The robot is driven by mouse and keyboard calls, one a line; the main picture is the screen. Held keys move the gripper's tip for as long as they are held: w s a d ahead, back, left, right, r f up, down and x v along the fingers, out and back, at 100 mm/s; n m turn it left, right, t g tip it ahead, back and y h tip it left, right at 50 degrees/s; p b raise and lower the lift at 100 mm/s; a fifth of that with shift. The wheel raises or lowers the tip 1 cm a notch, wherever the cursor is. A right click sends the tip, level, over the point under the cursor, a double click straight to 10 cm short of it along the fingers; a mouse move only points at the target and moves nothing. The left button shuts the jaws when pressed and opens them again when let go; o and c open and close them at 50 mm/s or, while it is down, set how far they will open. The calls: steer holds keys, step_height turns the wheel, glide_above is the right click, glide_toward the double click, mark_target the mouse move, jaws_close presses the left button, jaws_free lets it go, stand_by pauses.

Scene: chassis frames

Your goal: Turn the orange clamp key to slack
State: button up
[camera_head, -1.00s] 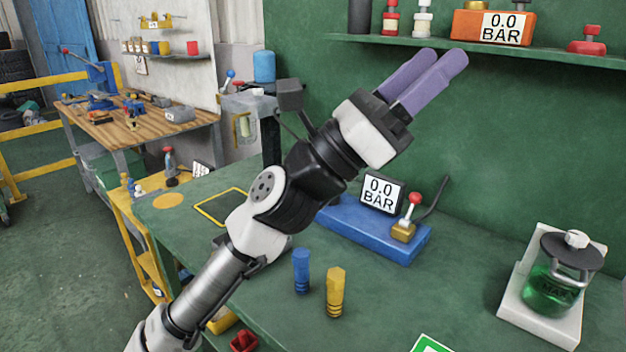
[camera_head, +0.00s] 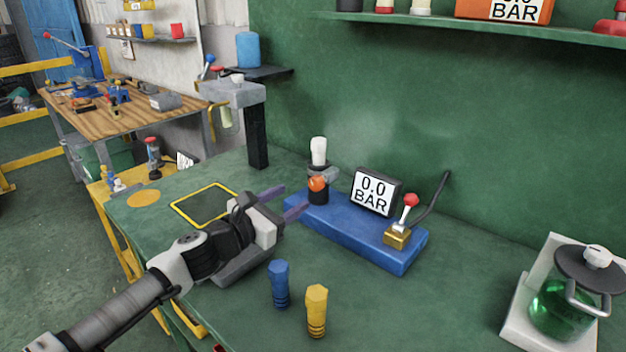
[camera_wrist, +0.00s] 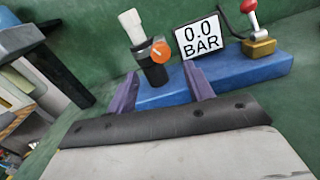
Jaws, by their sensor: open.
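The orange clamp key (camera_head: 317,184) is a round orange knob on the front of a dark clamp that holds a white-topped cylinder (camera_head: 319,151). It stands at the left end of a blue base (camera_head: 345,230). In the wrist view the orange key (camera_wrist: 160,52) shows a pale line across its face, slanting. My gripper (camera_head: 283,202) is open and empty, with purple fingers pointing toward the clamp from the left front. In the wrist view the fingers (camera_wrist: 162,88) stand apart, with the key beyond them, nearer the right finger. The key is not touched.
A gauge reading 0.0 BAR (camera_head: 375,192) and a red-knobbed lever (camera_head: 410,200) share the blue base. Blue (camera_head: 279,284) and yellow (camera_head: 316,310) pegs stand in front. A green-liquid jar (camera_head: 563,300) is at right.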

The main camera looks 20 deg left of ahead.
mark_target(313, 184)
steer(key=p+x, duration=0.2)
steer(key=x, duration=0.7)
steer(key=shift+s, duration=0.1)
steer(key=c, duration=1)
